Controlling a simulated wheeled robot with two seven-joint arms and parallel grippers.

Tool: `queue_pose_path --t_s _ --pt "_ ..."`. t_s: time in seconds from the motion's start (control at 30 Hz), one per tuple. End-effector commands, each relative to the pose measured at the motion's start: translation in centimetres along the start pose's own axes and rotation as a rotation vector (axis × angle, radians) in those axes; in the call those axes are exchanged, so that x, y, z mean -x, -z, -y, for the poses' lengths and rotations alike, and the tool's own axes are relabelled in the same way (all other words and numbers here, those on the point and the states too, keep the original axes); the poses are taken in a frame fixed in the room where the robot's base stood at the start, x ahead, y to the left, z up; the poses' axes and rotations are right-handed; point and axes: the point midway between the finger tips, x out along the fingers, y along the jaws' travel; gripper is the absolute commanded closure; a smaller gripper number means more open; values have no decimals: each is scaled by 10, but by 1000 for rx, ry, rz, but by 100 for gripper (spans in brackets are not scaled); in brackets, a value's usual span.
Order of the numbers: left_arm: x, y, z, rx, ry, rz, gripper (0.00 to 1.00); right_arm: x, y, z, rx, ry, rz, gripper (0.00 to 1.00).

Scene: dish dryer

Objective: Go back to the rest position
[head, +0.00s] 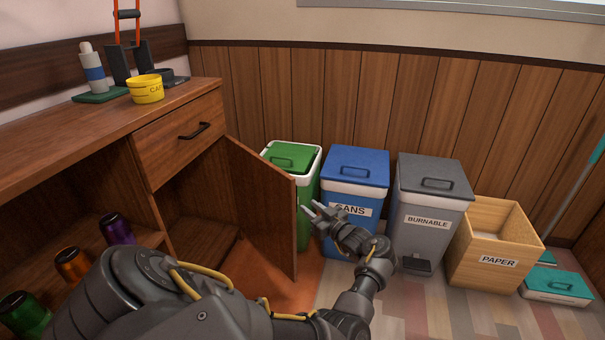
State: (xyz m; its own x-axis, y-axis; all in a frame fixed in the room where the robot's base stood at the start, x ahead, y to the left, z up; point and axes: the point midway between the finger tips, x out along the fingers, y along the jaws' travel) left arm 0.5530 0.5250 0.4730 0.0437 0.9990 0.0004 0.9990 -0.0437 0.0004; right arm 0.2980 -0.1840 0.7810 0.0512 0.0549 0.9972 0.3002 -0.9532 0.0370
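My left gripper (310,208) is in the middle of the head view, at the end of my arm that reaches in from the bottom left. Its two fingers look apart, with nothing between them. It is in front of the blue bin (356,168) labelled for cans and overlaps part of its label. The fingertips show close to the green bin (293,158) in the picture; I cannot tell whether they touch it. My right gripper is not in view.
A wooden cabinet (185,155) stands at left with its door (262,200) open. Cans line its shelf; a yellow tin (146,89) is on top. A grey burnable bin (432,205), a wooden paper box (490,262) and a teal-lidded box (557,286) stand right. The floor front right is clear.

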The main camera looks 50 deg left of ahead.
Motion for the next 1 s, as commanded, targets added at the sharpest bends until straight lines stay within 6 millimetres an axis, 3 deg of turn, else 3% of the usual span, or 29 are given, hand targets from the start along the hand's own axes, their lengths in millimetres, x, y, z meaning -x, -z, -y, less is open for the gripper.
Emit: queue_pose_path --t_s 0.23,0.83,0.93,1.0 --pt "21 0 0 -1 1 -1 71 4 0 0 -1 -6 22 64" --pt "22 0 0 5 1 -2 71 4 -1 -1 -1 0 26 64" --pt "21 15 -8 68 -28 -50 71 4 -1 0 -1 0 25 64" --pt "19 42 -18 157 -66 -112 71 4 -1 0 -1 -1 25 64"
